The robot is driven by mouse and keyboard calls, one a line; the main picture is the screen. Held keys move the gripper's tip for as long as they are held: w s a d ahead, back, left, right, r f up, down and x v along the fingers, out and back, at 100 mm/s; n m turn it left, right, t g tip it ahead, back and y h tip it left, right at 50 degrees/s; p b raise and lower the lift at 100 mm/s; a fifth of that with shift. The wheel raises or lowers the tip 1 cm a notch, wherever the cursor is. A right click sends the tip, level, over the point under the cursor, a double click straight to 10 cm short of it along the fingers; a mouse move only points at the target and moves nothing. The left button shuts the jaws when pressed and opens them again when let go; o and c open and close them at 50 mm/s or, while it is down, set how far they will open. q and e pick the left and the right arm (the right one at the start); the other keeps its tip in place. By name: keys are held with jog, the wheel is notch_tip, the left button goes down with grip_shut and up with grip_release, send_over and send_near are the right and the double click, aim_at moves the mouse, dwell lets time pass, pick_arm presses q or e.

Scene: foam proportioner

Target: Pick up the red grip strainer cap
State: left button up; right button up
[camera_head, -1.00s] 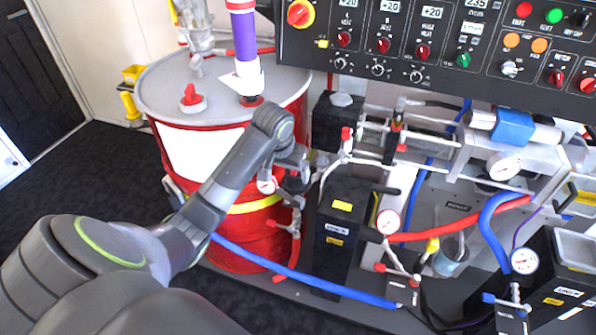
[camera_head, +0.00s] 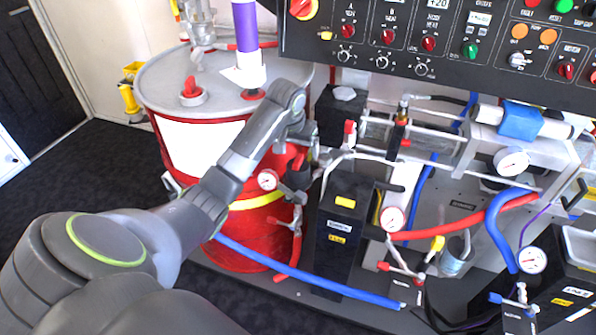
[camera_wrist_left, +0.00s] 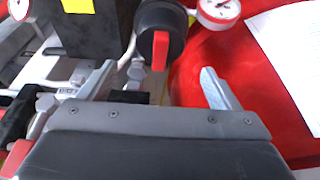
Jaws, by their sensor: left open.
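The strainer cap shows in the left wrist view as a round black cap with a red grip (camera_wrist_left: 160,50) standing out from it. It is at the upper middle, in front of the red drum. My left gripper (camera_wrist_left: 158,72) is open, one finger on each side of the red grip, with a gap on both sides. In the head view my left gripper (camera_head: 304,148) is beside the drum's right side. The black strainer body (camera_head: 299,174) shows just below it, and its red grip is hard to make out there. My right gripper is not in view.
The red drum (camera_head: 255,240) stands close on the left. A black pump block (camera_head: 345,225) with yellow labels stands right of the strainer. Gauges (camera_head: 268,180), valves and a blue hose (camera_head: 300,273) surround it. The control panel (camera_head: 400,50) overhangs above.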

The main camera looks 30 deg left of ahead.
aim_at(298, 159)
pick_arm(q)
jog(key=x, duration=0.7)
jog(key=shift+f, duration=0.4)
jog(key=c, duration=1.1)
